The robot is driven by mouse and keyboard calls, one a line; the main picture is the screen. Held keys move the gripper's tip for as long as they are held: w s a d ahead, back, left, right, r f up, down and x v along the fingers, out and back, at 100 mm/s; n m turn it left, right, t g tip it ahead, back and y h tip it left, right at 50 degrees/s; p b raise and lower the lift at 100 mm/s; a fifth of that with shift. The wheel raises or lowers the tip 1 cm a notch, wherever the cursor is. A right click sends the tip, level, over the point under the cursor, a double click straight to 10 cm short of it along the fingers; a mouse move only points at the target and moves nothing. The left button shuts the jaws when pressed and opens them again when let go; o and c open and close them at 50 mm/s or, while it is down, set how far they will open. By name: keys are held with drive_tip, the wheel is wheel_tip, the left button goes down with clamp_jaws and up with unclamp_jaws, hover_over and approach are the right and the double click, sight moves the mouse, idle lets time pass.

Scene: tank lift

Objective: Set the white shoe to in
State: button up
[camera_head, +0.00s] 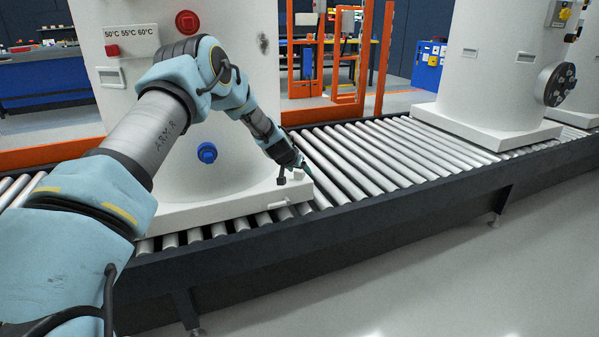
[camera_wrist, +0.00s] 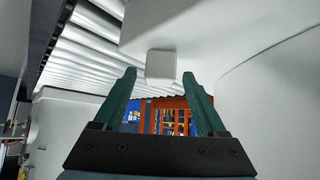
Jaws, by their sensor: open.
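A small white block, which looks like the white shoe (camera_wrist: 160,64), sits against the white base plate of the near tank in the wrist view. My gripper (camera_wrist: 159,75) is open, with its two green fingers on either side of the block's lower edge. The fingers do not visibly grip it, and I cannot tell if they touch it. In the head view my gripper (camera_head: 303,168) is at the right corner of the near tank's base plate (camera_head: 235,203), low over the conveyor. The shoe is too small there to tell its setting.
The near tank (camera_head: 262,120) stands on a roller conveyor (camera_head: 385,160) with a dark side rail. It carries a blue knob (camera_head: 207,152) and a red button (camera_head: 113,50). Another white tank (camera_head: 490,70) stands farther right. Bare rollers lie between them. Orange posts stand behind.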

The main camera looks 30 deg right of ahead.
drive_tip(key=shift+w+d+f, duration=0.25)
drive_tip(key=shift+d+f, duration=0.1)
drive_tip(key=shift+f, duration=0.05)
clamp_jaws()
idle(0.4)
idle(0.9)
